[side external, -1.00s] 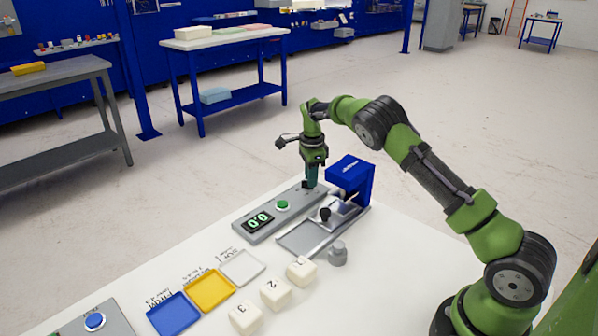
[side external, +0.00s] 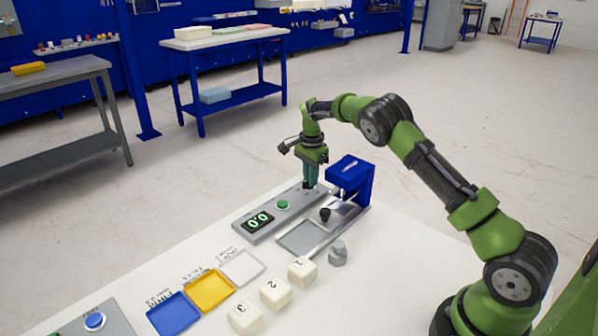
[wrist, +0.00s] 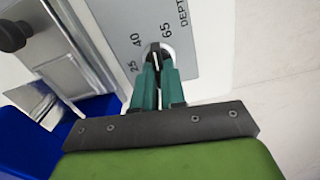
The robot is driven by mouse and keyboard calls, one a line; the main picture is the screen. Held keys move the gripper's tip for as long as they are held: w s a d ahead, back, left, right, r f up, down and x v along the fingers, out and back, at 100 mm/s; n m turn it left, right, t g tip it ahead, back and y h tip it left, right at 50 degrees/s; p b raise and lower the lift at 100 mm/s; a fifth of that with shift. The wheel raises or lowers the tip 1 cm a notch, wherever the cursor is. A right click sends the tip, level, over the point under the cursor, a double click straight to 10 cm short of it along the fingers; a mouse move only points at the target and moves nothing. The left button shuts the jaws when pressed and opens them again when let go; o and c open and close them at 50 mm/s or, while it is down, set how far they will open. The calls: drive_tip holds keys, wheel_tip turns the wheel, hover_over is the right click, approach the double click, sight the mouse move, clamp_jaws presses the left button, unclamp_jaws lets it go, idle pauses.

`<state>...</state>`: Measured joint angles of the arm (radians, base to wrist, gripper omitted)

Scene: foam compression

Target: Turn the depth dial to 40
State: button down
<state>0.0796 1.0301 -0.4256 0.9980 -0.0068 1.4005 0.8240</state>
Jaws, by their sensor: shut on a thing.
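The depth dial (wrist: 154,49) is a dark knob with a white mark, on the grey panel (wrist: 205,40) printed with 25, 40, 65 and "DEPTH". Its white mark points up in the wrist view, seemingly between 40 and 65; the exact setting is hard to tell. My gripper (wrist: 157,64) has its teal fingers shut on the dial, one on each side, hiding its lower part. In the side view my gripper (side external: 310,184) points straight down at the far end of the control panel (side external: 290,211). The dial is hidden there.
The panel has a green button (side external: 282,205) and a display (side external: 258,221) reading 0.0. A blue-topped press (side external: 350,175) stands close right of my gripper. Numbered white blocks (side external: 275,293), a grey weight (side external: 338,254) and coloured trays (side external: 209,290) lie nearer the camera.

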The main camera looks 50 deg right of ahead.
drive_tip(key=n, duration=0.7)
drive_tip(key=shift+w+r, duration=0.1)
drive_tip(key=shift+w, duration=0.1)
idle(0.4)
drive_tip(key=c, duration=1.2)
unclamp_jaws()
wheel_tip(320, 180, up, 17)
